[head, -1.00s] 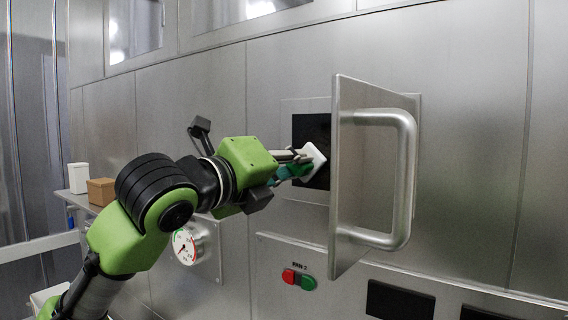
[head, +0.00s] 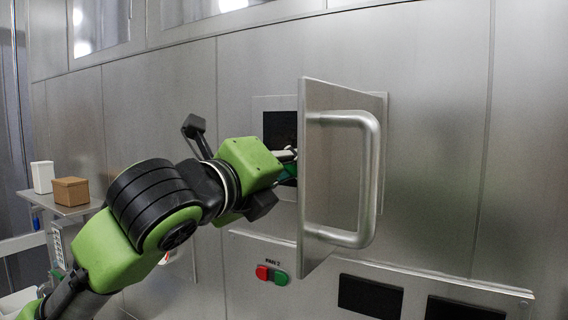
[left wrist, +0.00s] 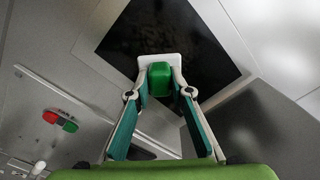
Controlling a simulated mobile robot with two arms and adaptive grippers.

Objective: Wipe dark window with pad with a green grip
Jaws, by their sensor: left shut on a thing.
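The dark window (head: 281,128) is a black square in the steel wall, partly hidden by the open door and my left arm. It also shows in the left wrist view (left wrist: 190,42), with faint speckles on it. My left gripper (left wrist: 161,88) is shut on the green grip of the pad (left wrist: 160,79). The pad's white plate lies over the lower edge of the dark window; I cannot tell if it touches. My right gripper is not in view.
The open steel door (head: 335,180) with its bar handle (head: 376,180) stands out right of the window. Red and green buttons (head: 272,274) sit below. A shelf (head: 75,208) at left holds a white box (head: 42,177) and a brown box (head: 71,191).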

